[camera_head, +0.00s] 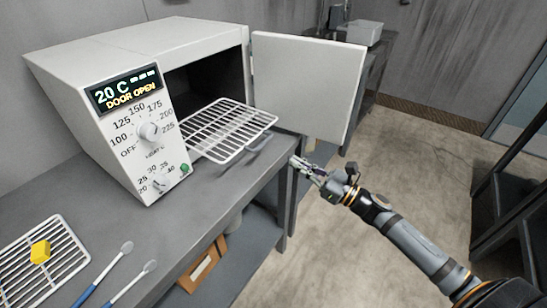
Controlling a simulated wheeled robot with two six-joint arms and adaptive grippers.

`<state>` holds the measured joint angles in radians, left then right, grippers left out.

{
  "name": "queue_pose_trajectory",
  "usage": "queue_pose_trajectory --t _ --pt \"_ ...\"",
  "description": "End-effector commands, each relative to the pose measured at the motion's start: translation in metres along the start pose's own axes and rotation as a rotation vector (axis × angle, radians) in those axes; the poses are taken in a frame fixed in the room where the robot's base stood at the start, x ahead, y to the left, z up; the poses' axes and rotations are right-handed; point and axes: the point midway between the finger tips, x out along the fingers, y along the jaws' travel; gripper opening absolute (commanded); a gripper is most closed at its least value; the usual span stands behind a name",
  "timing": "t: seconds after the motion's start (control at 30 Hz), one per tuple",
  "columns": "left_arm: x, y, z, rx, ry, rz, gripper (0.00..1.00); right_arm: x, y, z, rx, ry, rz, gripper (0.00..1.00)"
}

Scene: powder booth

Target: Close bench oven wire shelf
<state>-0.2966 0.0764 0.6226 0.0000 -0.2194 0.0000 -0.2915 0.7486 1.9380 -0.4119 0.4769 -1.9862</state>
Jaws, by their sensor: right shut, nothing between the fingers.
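The white bench oven (140,70) stands on the grey bench with its door (306,85) swung open to the right. Its display reads 20 C and DOOR OPEN. The wire shelf (228,124) is pulled out, sticking forward from the dark chamber over the bench, with a loop handle at its front edge. My right gripper (298,163) is shut and empty, just to the right of and a little below the shelf's front end, apart from it, near the bench's edge. My left gripper is not in view.
A wire rack (42,265) with a yellow block (40,251) lies on the bench at lower left, beside two blue-handled tools (118,262). A cardboard box (204,265) sits under the bench. A dark rack stands at far right; the floor between is clear.

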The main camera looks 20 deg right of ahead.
Motion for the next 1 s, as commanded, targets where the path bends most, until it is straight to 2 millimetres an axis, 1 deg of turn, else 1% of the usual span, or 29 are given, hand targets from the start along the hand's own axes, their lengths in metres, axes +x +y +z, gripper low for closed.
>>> queue_pose_trajectory --t 0.17,0.23,0.33,0.4,0.5,0.6,0.7,1.0 --pt "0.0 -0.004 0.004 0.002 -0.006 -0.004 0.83 0.022 -0.001 0.001 0.003 -0.003 -0.005 0.0" --pt "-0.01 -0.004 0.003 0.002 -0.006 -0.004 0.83 0.034 -0.002 0.006 0.004 -0.006 -0.008 0.0" --pt "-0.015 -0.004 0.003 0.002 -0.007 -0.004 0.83 0.049 -0.001 0.005 0.008 -0.003 -0.007 0.0" --pt "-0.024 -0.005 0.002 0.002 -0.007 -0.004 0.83 0.061 -0.002 0.006 0.008 -0.003 -0.007 0.0" --pt "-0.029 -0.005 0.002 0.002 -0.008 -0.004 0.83 0.074 -0.001 0.004 0.007 -0.001 -0.006 0.0" --pt "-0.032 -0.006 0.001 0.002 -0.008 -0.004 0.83 0.082 -0.001 0.002 0.006 0.002 -0.005 0.0" --pt "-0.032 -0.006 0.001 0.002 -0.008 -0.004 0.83 0.085 -0.001 0.0 0.005 0.003 -0.003 0.0" --pt "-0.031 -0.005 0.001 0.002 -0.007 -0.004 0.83 0.085 -0.001 -0.001 0.004 0.004 -0.003 0.0"
